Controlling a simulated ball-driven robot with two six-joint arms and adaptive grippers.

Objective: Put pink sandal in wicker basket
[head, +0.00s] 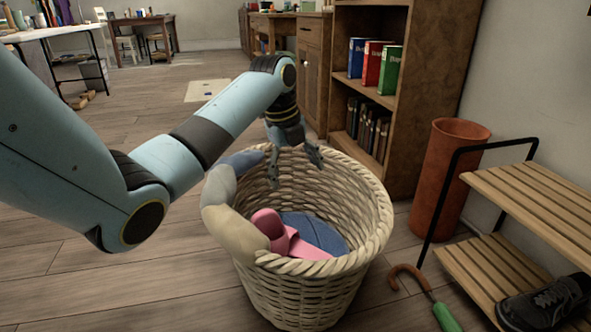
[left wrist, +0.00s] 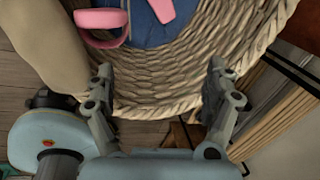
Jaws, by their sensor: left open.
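The wicker basket (head: 375,220) stands on the wooden floor in the middle of the head view; its woven wall also fills much of the left wrist view (left wrist: 160,92). The pink sandal (head: 282,236) lies inside the basket, towards its near left side, against a blue item. It shows at the top of the left wrist view (left wrist: 102,18), partly cut off by the frame. My left gripper (head: 297,168) is over the basket's far part, fingers pointing down. My right gripper is out of view.
A blue item (head: 318,232) lies in the basket. A beige and grey padded item (head: 234,226) hangs over its left rim. To the right are a terracotta cylinder (head: 446,180), a slatted shoe rack (head: 545,205), a black shoe (head: 545,303) and an umbrella (head: 425,295). A bookcase (head: 400,110) stands behind.

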